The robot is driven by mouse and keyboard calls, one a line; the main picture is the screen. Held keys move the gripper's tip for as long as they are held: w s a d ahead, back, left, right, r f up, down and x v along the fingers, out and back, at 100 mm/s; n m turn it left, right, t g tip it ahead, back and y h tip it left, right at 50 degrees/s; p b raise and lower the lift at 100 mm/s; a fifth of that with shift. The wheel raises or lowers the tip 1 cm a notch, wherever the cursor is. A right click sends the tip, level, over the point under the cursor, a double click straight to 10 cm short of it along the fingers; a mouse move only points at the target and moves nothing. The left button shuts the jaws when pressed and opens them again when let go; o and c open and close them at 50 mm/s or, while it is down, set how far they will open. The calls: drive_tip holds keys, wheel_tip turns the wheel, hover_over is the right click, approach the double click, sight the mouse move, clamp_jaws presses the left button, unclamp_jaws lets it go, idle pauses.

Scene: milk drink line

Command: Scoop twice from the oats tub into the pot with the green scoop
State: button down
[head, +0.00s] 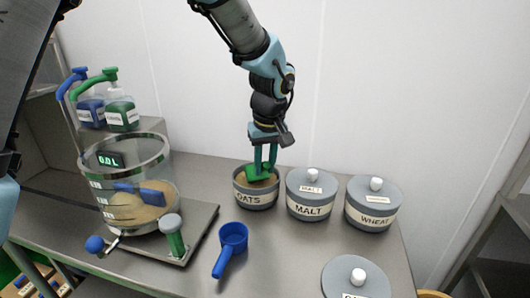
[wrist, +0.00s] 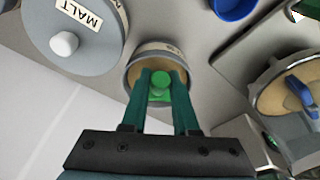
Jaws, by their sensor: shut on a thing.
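The oats tub (head: 256,199) stands open on the counter with tan oats inside, its label facing front. My gripper (head: 265,166) points down over it, shut on the green scoop (head: 259,172), whose bowl is at the tub's mouth; how deep it sits in the oats is hard to tell. In the wrist view the gripper's fingers (wrist: 160,88) hold the green scoop (wrist: 160,84) over the oats tub (wrist: 135,70). The clear pot (head: 155,170) stands at the left with tan material, a blue paddle and a display reading 0.0L.
Lidded malt (head: 309,208) and wheat (head: 371,216) tubs stand right of the oats tub. The oats lid (head: 340,281) lies at the front right. A blue scoop (head: 231,240) lies in front. Blue and green pump bottles (head: 122,110) stand behind the pot. Bare counter lies between pot and tub.

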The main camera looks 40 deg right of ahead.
drive_tip(key=shift+w+d+f+b, duration=0.15)
drive_tip(key=shift+w+f+b, duration=0.2)
drive_tip(key=shift+f, duration=0.35)
drive_tip(key=shift+w+d+f+b, duration=0.2)
drive_tip(key=shift+w+f+b, duration=0.2)
drive_tip(key=shift+f, duration=0.3)
drive_tip(key=shift+w+d+f+b, duration=0.15)
drive_tip(key=shift+w+f+b, duration=0.2)
drive_tip(key=shift+f, duration=0.35)
drive_tip(key=shift+r+p, duration=2)
drive_tip(key=shift+r, duration=1.25)
drive_tip(key=shift+b, duration=0.85)
wheel_tip(320, 180, up, 2)
drive_tip(key=t+h+b, duration=0.1)
drive_tip(key=t+b, duration=0.2)
drive_tip(key=b, duration=0.6)
drive_tip(key=shift+h, duration=0.3)
wheel_tip(320, 180, up, 2)
drive_tip(key=t+b, duration=0.2)
drive_tip(key=b, duration=0.4)
drive_tip(key=t+h+b, duration=0.1)
drive_tip(key=t+b, duration=0.1)
drive_tip(key=b, duration=0.5)
drive_tip(key=shift+r+h, duration=0.15)
drive_tip(key=shift+h, duration=0.15)
drive_tip(key=shift+r+b, duration=0.35)
